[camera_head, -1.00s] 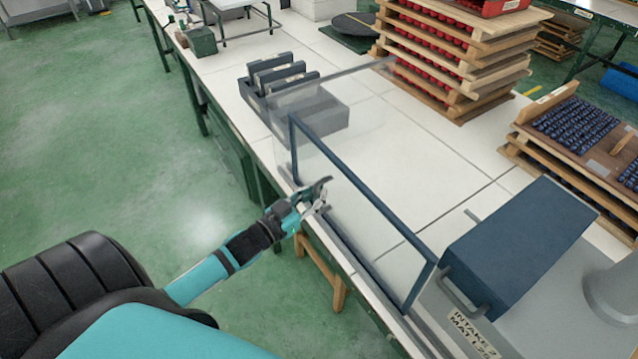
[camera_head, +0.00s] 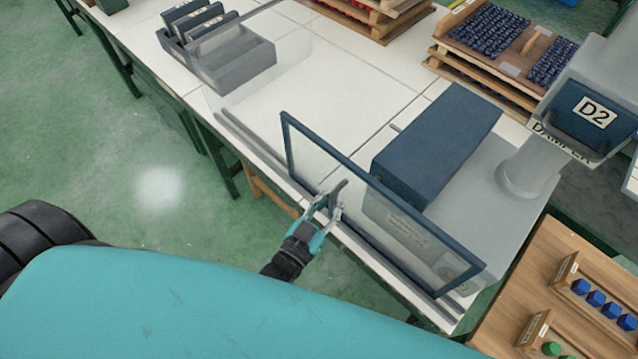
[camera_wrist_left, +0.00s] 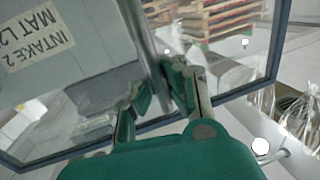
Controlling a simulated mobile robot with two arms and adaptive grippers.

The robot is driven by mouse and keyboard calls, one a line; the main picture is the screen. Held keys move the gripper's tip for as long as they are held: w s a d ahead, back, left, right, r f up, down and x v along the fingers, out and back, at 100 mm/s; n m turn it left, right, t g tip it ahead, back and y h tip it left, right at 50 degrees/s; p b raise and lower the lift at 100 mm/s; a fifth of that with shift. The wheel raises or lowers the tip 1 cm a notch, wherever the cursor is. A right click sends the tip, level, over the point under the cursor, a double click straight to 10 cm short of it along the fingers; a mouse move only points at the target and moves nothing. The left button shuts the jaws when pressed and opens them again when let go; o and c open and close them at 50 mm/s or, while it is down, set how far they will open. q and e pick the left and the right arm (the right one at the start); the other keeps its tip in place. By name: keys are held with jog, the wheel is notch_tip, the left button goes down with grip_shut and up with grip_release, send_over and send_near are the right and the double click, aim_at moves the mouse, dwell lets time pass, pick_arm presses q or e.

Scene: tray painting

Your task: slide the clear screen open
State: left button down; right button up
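The clear screen (camera_head: 385,207) is a see-through panel in a dark blue frame. It stands upright along the near edge of the white table, in front of the blue box. My left gripper (camera_head: 332,203) is at the near face of the screen, toward its left end. In the left wrist view the fingers (camera_wrist_left: 166,88) close around a grey upright bar (camera_wrist_left: 146,45), the screen's handle, and the dark frame shows behind. The fingertips are partly hidden by the bar. My right gripper is out of view.
A grey rail (camera_head: 250,137) runs along the table edge, bare left of the screen. The blue box (camera_head: 437,145) stands behind the screen. A grey rack (camera_head: 230,60) stands at the upper left. A wooden tray with coloured knobs (camera_head: 545,290) is at the lower right.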

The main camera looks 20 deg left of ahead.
pick_arm(q)
jog(key=shift+s+d+f, duration=0.2)
jog(key=shift+s+d, duration=0.05)
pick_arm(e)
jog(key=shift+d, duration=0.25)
pick_arm(q)
jog(key=c, duration=1.7)
grip_release()
jog(key=shift+c, duration=0.2)
jog(key=o, duration=0.4)
jog(key=shift+s+a+r, duration=0.1)
jog(key=shift+s+r, duration=0.05)
jog(key=shift+r, duration=0.05)
jog(key=shift+s, duration=0.1)
jog(key=s+a, duration=0.2)
jog(key=s, duration=0.9)
jog(key=shift+s, duration=0.2)
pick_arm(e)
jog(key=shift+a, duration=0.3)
